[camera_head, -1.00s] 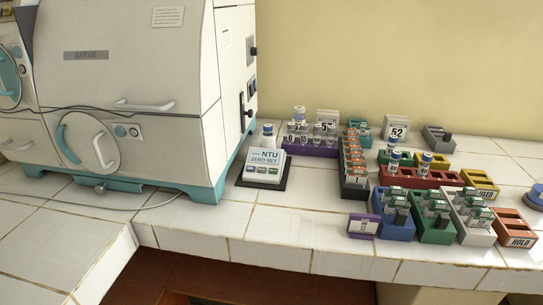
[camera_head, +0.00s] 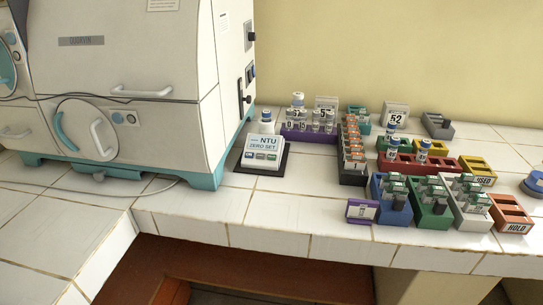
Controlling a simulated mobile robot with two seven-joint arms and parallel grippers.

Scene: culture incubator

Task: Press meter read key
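The turbidity meter (camera_head: 264,151) is a small white unit on a dark base, standing on the tiled counter just right of the incubator. Its display reads NTU and ZERO SET. A row of small keys (camera_head: 261,156) runs along its lower front; one looks greenish, one grey and one reddish, and their labels are too small to read. A white vial with a blue cap stands behind the meter. Neither of my grippers shows in the head view.
The large white incubator (camera_head: 130,60) fills the left. A purple vial rack (camera_head: 308,135) and coloured racks, including the red rack (camera_head: 412,166) and the HOLD rack (camera_head: 511,214), cover the right. Bare tiles (camera_head: 290,200) lie in front of the meter.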

